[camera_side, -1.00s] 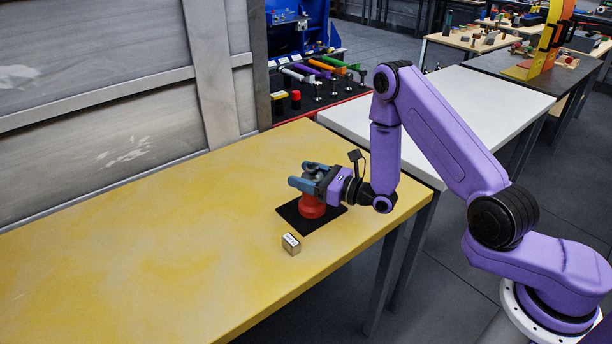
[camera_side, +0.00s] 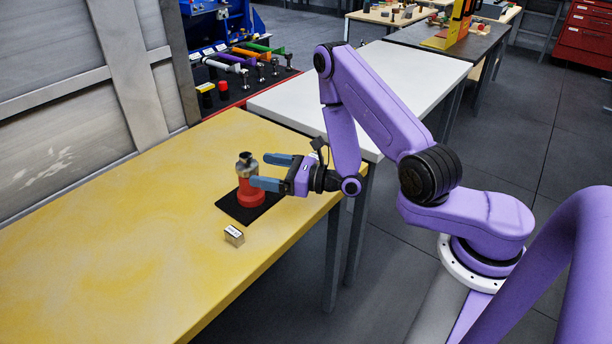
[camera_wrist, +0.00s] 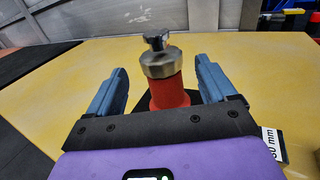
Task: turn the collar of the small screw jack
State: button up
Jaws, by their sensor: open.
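The small screw jack (camera_side: 249,190) stands upright on a black mat (camera_side: 232,209) on the yellow table. It has a red body and a metal collar (camera_side: 246,165) with a darker head on top. In the wrist view the collar (camera_wrist: 158,64) shows above the red body (camera_wrist: 170,92), ahead of the jaws. My gripper (camera_side: 259,170) is open, its two blue fingers pointing left toward the jack. In the wrist view the fingers of my gripper (camera_wrist: 162,75) are spread on either side of the jack, with gaps to it. The jack's lower part is hidden behind the gripper there.
A small labelled block (camera_side: 234,236) lies on the yellow table (camera_side: 120,250) in front of the mat; its label (camera_wrist: 271,143) shows at the wrist view's right edge. A metal wall panel (camera_side: 60,90) borders the table's back. The table's left side is clear.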

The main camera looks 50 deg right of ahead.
jog(key=v, duration=1)
dwell(0.5)
jog(key=shift+s, duration=0.1)
jog(key=s+a+r+n+g+y, duration=0.3)
jog(key=a+n+g+y, duration=0.25)
jog(key=n+g, duration=0.35)
jog(key=s+a+r+n+g+y, duration=0.4)
jog(key=a+n+g, duration=0.2)
jog(key=n+g, duration=0.2)
jog(key=s+d+r+n+h, duration=0.2)
jog(key=s+d+n+h, duration=0.2)
jog(key=n, duration=0.9)
jog(key=s+d+r+n+h, duration=0.2)
jog(key=s+d+n+h, duration=0.2)
jog(key=s+n+h, duration=0.7)
jog(key=n+h, duration=0.1)
jog(key=n, duration=0.1)
jog(key=shift+n+t, duration=0.4)
